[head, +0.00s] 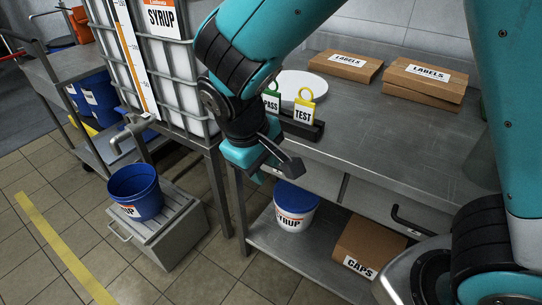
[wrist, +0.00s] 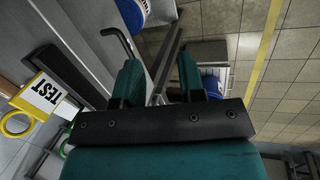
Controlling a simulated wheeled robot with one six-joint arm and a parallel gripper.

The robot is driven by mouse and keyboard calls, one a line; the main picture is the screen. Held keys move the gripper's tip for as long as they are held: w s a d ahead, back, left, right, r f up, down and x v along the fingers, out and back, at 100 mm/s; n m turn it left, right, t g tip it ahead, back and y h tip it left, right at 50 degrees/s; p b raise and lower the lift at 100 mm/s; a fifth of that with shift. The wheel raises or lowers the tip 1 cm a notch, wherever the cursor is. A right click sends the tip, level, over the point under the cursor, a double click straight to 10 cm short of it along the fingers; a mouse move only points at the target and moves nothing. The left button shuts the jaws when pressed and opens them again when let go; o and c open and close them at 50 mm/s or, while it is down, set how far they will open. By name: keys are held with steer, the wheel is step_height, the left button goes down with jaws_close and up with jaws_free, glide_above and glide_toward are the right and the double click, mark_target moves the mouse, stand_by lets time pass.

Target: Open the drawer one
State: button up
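Two grey drawer fronts sit under the metal worktop in the head view. The left drawer front (head: 318,181) is partly hidden by my gripper. The right drawer front (head: 385,203) has a black bar handle (head: 408,219). Both look shut; I see no number on either. My gripper (head: 268,163) is at the worktop's front edge, by the left drawer. In the wrist view my gripper (wrist: 167,76) has its two teal fingers apart with nothing between them. A black bent handle (wrist: 121,42) shows just beyond and left of the left finger; I cannot tell whether they touch.
A black holder with a yellow TEST tag (head: 304,109) and a green PASS tag (head: 272,100) stands near the worktop edge. A white-and-blue bucket (head: 295,205) and a CAPS box (head: 368,248) sit on the lower shelf. A blue bucket (head: 135,192) stands on a grey step at left.

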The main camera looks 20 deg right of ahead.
steer(key=w+a+f+t+h+p, duration=0.2)
steer(key=w+a+f+t+h, duration=0.15)
steer(key=f+h, duration=0.2)
steer(key=n+t+h+b, duration=0.1)
steer(key=t+h+b, duration=0.35)
steer(key=b, duration=1.55)
glide_above(268, 167)
steer(key=s+a, duration=0.1)
steer(key=s, duration=0.4)
steer(key=f, duration=0.5)
steer(key=shift+w+f, duration=0.2)
steer(key=shift+f, duration=0.1)
jaws_close()
